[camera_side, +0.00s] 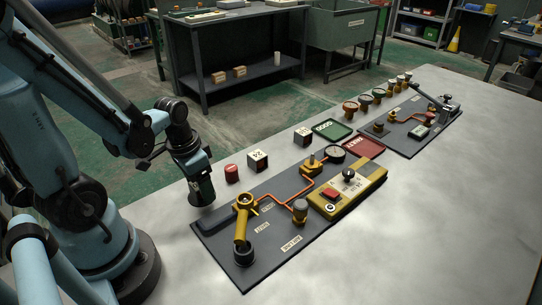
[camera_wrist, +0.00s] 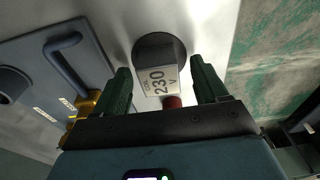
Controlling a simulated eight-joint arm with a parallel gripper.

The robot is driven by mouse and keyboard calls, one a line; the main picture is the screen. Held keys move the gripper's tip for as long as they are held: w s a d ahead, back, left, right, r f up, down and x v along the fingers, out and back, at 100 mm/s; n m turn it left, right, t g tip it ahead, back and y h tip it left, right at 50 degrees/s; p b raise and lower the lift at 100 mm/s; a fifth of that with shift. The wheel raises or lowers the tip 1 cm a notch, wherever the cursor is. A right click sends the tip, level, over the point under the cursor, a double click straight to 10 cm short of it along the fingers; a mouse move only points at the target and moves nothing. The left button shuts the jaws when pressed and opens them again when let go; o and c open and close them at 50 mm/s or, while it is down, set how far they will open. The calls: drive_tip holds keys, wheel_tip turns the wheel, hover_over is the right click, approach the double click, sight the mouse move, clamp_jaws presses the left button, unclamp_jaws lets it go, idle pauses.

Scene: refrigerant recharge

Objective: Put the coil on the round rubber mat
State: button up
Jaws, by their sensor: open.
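The coil (camera_wrist: 157,83), a block with a white face marked 230 V, shows between my fingers in the wrist view. A dark round disc, which looks like the rubber mat (camera_wrist: 158,46), lies behind its upper edge. The coil overlaps the disc in the picture; I cannot tell whether it rests fully on it. My gripper (camera_wrist: 162,75) is open, with one green finger on each side of the coil and a gap at each side. In the side view my gripper (camera_side: 201,190) is low over the bench, left of the dark panel, and mostly hides coil and mat.
A red cap (camera_side: 232,173) and a block marked 24 (camera_side: 257,160) stand just right of my gripper. The panel (camera_side: 225,262) with a yellow valve handle (camera_side: 241,226) is close by. Green (camera_side: 333,130) and red (camera_side: 364,148) trays lie farther back. The bench front is clear.

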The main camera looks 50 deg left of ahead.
sight(194, 186)
drive_tip(key=shift+s+r, duration=0.7)
drive_tip(key=shift+r, duration=5)
drive_tip(key=w+d+r+t, duration=0.1)
drive_tip(key=w+d+t, duration=0.4)
drive_tip(key=w+d, duration=0.3)
drive_tip(key=shift+t, duration=0.4)
